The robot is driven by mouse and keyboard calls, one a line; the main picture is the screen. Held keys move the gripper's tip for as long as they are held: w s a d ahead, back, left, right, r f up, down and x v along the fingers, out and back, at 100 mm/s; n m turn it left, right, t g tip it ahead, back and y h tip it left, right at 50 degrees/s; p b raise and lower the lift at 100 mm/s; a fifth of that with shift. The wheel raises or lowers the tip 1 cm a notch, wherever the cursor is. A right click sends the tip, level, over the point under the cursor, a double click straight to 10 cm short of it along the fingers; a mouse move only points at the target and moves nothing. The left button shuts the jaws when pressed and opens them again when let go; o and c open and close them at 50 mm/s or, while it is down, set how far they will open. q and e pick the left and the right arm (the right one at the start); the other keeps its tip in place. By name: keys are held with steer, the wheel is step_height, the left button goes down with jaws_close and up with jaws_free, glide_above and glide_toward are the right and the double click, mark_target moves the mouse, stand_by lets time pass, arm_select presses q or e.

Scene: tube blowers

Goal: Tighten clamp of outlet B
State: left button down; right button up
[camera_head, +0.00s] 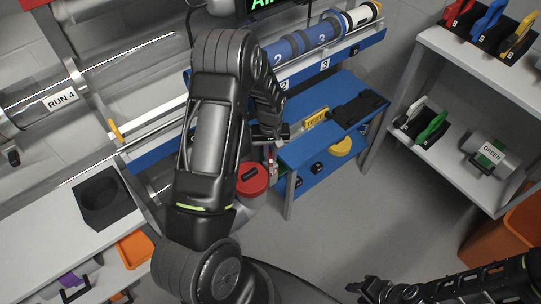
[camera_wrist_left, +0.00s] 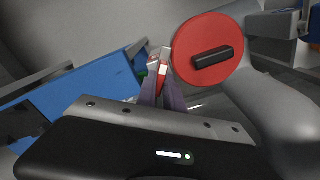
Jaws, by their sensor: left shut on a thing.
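My left gripper (camera_head: 270,148) is at the left end of the blue bench, beside a red round cap, and my own arm partly covers it. In the left wrist view its fingers (camera_wrist_left: 161,90) are shut on a small red and silver piece (camera_wrist_left: 163,60). I cannot tell whether this piece is the clamp of outlet B; no outlet label is readable. The red cap (camera_head: 252,178) has a black bar handle and also shows in the left wrist view (camera_wrist_left: 225,41), right of the fingers. My right gripper (camera_head: 368,290) is low at the right, its jaw opening unclear.
The blue bench (camera_head: 325,150) carries a yellow TEST sign (camera_head: 316,118). Clear tubing (camera_head: 50,95) marked RUN 4 runs along the left. A white shelf (camera_head: 450,160) with coloured handles stands at the right. Grey floor between bench and shelf is clear.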

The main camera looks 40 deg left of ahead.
mark_target(271, 156)
arm_select(q)
steer(key=m+b, duration=0.1)
steer(key=m, duration=0.4)
steer(key=shift+b, duration=0.4)
steer(key=m+b, duration=0.1)
steer(key=m, duration=0.5)
steer(key=c, duration=1.5)
jaws_free()
steer(key=shift+o, duration=0.2)
step_height(271, 156, up, 8)
steer(key=shift+f, duration=0.1)
